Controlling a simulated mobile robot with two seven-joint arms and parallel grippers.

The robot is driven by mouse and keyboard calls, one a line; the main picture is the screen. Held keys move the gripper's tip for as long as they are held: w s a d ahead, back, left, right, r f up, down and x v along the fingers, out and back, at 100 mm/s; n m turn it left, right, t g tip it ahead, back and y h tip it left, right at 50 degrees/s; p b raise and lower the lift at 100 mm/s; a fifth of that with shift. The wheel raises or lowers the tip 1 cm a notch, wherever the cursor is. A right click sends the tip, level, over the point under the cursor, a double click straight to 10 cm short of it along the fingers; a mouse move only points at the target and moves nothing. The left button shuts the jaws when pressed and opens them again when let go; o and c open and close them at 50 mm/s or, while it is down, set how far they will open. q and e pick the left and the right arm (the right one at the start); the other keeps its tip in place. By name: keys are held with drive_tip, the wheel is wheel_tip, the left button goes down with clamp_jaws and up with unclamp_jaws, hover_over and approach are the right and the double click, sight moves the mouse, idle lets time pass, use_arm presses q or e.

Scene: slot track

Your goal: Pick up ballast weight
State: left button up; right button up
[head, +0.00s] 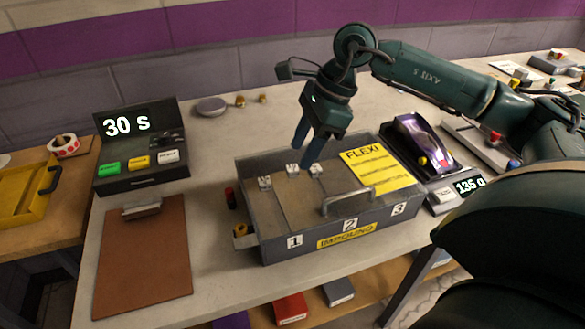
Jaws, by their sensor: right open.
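No object here is clearly marked as the ballast weight. Small brass pieces, one (240,101) and another (262,98), stand at the back of the table and look like weights. A flat grey disc (211,106) lies left of them. My right gripper (300,156) is open and points down above the back left part of the grey IMPOUND box (275,252). Its blue fingers are apart, with nothing visible between them. The brass pieces are behind and left of the gripper. My left gripper is out of view.
The box has small numbered blocks (292,170), a metal handle (346,198) and a yellow FLEXI sheet (378,163). A timer case (141,184) reads 30 s, behind a clipboard (143,258). A purple car (424,140) sits right, near a scale display (468,186).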

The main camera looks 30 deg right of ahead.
sight(295, 167)
drive_tip(key=x, duration=0.3)
drive_tip(key=shift+s+a+f, duration=0.1)
drive_tip(key=shift+f, duration=0.05)
clamp_jaws()
idle(0.3)
